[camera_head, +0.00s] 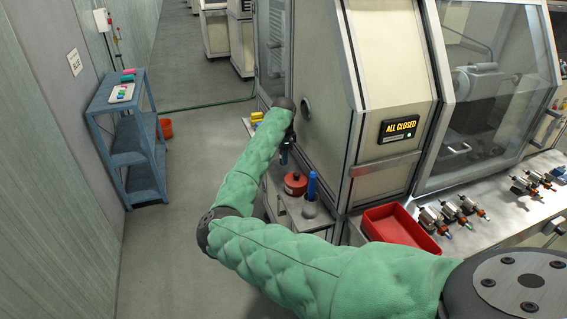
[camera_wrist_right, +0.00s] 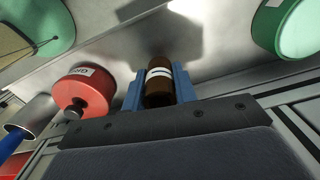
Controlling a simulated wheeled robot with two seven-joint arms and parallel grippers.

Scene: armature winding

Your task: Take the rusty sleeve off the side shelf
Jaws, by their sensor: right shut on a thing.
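The rusty sleeve (camera_wrist_right: 158,90), a brown cylinder with a white band, sits between the blue fingers of my right gripper (camera_wrist_right: 159,92) in the right wrist view. The fingers are shut on its two sides. In the head view my right gripper (camera_head: 284,156) points down over the side shelf (camera_head: 318,224), at the machine's left side. The sleeve is too small or hidden to make out there. I cannot tell whether it touches the shelf. My left gripper is not in view.
A red round can (camera_head: 295,183) and a metal cup with a blue handle (camera_head: 311,195) stand close to my right gripper. A yellow item (camera_head: 257,117) lies farther back. A red tray (camera_head: 400,228) sits on the bench. A blue rack (camera_head: 130,150) stands left across open floor.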

